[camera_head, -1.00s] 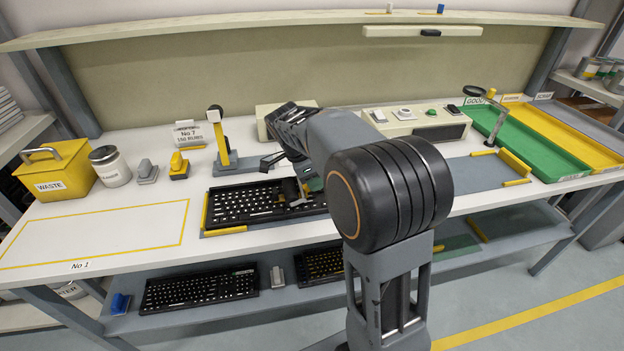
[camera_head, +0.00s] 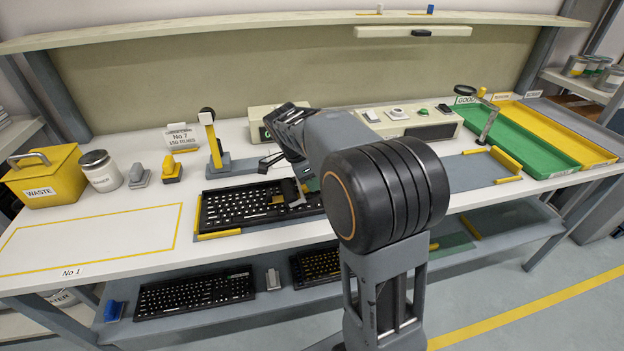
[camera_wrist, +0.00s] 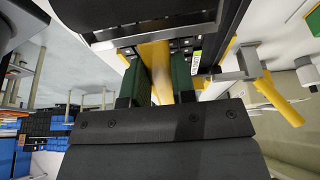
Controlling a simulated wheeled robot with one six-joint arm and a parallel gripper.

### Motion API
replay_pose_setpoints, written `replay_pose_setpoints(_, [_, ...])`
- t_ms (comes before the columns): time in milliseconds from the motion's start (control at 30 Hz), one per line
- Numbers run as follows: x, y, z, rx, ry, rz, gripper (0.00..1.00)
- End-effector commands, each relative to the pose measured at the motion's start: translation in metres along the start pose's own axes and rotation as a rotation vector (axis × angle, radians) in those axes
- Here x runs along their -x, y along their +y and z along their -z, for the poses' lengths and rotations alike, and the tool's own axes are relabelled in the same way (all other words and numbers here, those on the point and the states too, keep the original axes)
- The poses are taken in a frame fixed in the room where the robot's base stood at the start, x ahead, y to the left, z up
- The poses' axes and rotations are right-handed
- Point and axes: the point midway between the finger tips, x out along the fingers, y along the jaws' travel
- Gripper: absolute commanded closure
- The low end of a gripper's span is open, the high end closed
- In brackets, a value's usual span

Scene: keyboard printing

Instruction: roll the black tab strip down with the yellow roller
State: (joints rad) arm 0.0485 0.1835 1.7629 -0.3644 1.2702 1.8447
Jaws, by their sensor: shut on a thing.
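My gripper (camera_wrist: 158,88) is shut on the yellow roller (camera_wrist: 160,72), whose yellow part shows between the green finger pads in the wrist view. A wide dark bar lies across the top of that view, with white-legended keys just below it. In the head view my gripper (camera_head: 291,188) is low over the right part of the black keyboard (camera_head: 240,206) on the bench. I cannot tell whether the roller touches the keyboard. I cannot make out the black tab strip; my arm and gripper hide the keyboard's right end.
Yellow guides (camera_head: 218,234) edge the keyboard. A lever press (camera_head: 212,150) stands behind it, with a grey box machine (camera_head: 258,132) to its right. A yellow waste bin (camera_head: 42,178) stands far left, a green tray (camera_head: 535,140) right. The yellow-outlined area (camera_head: 95,238) is clear.

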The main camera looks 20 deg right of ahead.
Motion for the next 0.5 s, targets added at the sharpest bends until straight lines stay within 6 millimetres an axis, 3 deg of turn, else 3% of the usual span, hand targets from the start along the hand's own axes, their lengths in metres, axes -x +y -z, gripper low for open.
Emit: replay_pose_setpoints(500, [-0.006,0.0,0.014,0.0,0.0,-0.001,1.0])
